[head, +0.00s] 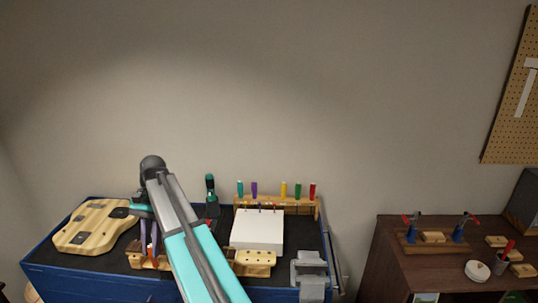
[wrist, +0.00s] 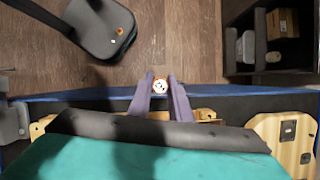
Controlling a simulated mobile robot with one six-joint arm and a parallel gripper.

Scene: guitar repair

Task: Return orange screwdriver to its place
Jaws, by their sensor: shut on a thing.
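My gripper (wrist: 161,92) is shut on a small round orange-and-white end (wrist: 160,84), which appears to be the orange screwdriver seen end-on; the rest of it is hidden. In the head view my gripper (head: 149,248) points down over the left-middle of the blue workbench, and its fingertips are too small to make out well. The wooden screwdriver rack (head: 275,200) stands at the bench's back. It holds teal, purple, yellow, green and red handles, with a wide gap between purple and yellow.
A wooden guitar body (head: 92,226) lies at the bench's left. A grey vise (head: 309,268) is at the right corner. A dark stool (wrist: 100,27) stands on the floor.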

